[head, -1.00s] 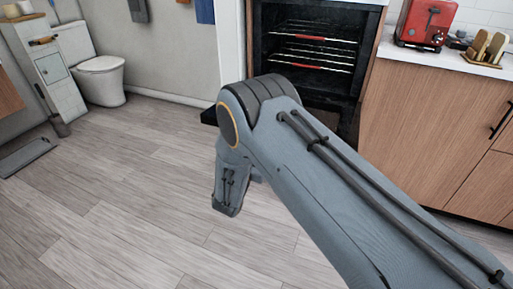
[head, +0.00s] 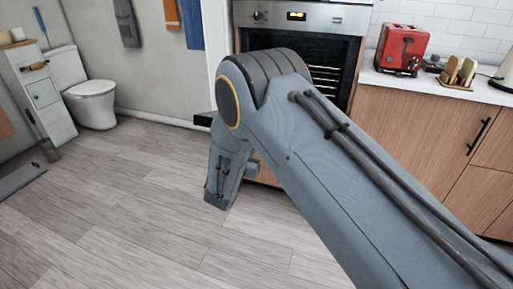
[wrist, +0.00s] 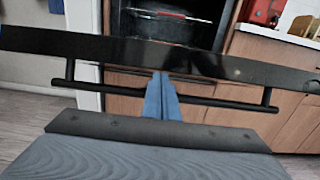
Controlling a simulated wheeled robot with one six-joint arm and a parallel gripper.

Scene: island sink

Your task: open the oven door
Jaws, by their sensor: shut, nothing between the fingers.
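The oven (head: 330,18) stands at the top middle of the head view, and its lit racks show inside. Its door is at least partly open. In the wrist view the door (wrist: 110,47) is a dark slab seen nearly edge-on, slanting across the picture. Its long black handle (wrist: 225,103) runs alongside it on two posts. My gripper (wrist: 160,80) is shut and empty, its blue fingers crossing the middle of the handle. I cannot tell whether they touch it. In the head view my arm hides the fingers and most of the door; a dark end of the door (head: 203,118) shows left of the arm.
Wooden cabinets (head: 425,140) with a white counter stand right of the oven, with a red toaster (head: 402,48) on top. A toilet (head: 92,95) stands at the far left. Open wood floor (head: 120,210) lies left of my arm.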

